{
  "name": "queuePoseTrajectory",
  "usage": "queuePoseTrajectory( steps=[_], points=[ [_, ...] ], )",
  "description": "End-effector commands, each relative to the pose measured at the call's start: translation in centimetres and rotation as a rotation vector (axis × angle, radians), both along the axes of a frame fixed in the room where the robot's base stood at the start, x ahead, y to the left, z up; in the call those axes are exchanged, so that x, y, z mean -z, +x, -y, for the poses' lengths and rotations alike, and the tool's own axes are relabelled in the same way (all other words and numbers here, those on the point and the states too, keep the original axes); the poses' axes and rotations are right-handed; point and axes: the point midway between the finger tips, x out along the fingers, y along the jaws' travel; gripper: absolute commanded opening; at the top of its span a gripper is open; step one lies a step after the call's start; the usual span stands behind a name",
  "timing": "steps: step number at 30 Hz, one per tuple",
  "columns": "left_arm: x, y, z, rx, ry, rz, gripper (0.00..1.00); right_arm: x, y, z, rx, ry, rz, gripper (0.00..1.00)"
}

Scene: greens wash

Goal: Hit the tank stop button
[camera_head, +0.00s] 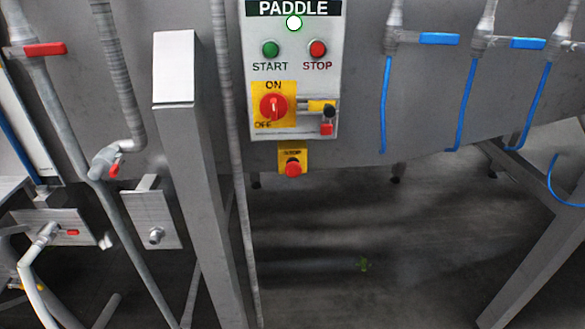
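A grey control panel (291,140) labelled PADDLE is fixed to the metal tank wall, upper middle. It carries a green START button (270,49) and, right of it, a red STOP button (317,48). Below them is a red rotary switch (273,107) on a yellow ON/OFF plate. No label reading TANK shows. Neither of my grippers is in view.
A slanted metal post (195,150) stands left of the panel. Pipes with a red-handled valve (45,49) are at the left. Blue-handled valves (440,39) and blue hoses are at the right. The space directly before the panel looks clear.

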Motion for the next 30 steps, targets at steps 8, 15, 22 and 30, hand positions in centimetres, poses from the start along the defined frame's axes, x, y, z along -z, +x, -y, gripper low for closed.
queuePoseTrajectory(
  steps=[8,15,22,30],
  points=[
    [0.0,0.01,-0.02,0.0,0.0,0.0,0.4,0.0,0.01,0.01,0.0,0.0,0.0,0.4],
    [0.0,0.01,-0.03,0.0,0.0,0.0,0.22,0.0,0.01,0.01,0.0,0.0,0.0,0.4],
    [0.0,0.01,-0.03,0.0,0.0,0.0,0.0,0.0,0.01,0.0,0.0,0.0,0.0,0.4],
    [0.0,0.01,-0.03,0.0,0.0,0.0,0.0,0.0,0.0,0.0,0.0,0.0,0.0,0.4]
  ],
)
